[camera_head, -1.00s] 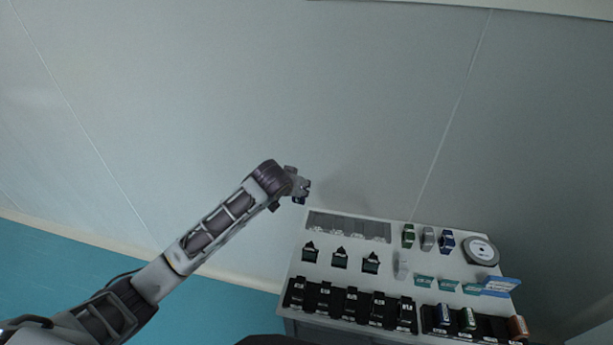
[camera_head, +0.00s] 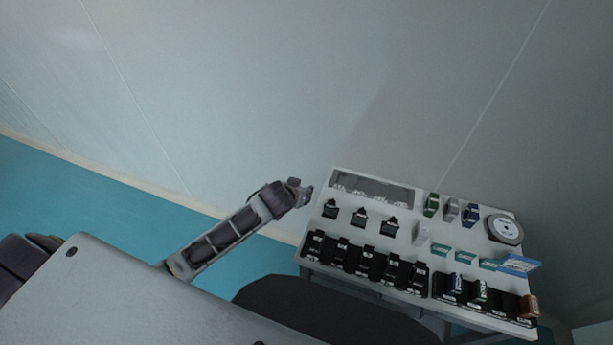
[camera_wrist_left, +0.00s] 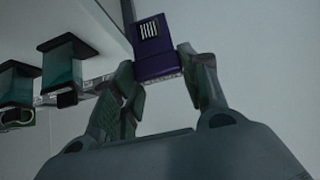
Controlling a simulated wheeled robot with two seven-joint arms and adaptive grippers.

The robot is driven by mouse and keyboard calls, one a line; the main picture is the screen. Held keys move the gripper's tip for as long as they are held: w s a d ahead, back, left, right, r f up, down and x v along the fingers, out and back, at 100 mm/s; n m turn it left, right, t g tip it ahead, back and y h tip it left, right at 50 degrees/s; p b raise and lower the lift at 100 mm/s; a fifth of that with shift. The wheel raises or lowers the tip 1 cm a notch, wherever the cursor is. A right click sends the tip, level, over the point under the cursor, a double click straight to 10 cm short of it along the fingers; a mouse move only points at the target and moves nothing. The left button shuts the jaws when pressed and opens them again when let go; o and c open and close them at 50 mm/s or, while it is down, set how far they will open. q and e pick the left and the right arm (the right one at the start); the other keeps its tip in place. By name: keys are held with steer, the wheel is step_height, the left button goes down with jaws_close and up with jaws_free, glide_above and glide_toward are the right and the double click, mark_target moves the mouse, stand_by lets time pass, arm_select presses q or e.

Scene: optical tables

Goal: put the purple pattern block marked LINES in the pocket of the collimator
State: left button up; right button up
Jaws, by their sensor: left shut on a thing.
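The purple pattern block (camera_wrist_left: 156,50) with a white striped label shows in the left wrist view, between the fingers of my left gripper (camera_wrist_left: 165,82). The gripper is shut on it. In the head view my left gripper (camera_head: 304,192) is beside the left edge of the optical table (camera_head: 318,213), and the block cannot be made out there. I cannot tell which device on the table is the collimator. My right gripper is not in view.
Several black holders (camera_head: 341,250) line the table's front edge, with small dark stands (camera_head: 360,217) behind them. A grey tray (camera_head: 372,190) lies at the back. A round disc (camera_head: 505,229) and a blue sign (camera_head: 519,263) are at the right.

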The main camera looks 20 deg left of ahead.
arm_select(q)
steer(key=s+f, duration=0.6)
steer(key=s, duration=0.1)
steer(key=shift+a, duration=0.25)
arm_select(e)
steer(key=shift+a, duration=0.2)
arm_select(q)
steer(key=shift+f, duration=0.1)
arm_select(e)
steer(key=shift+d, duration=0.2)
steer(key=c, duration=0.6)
arm_select(q)
steer(key=shift+s, duration=0.2)
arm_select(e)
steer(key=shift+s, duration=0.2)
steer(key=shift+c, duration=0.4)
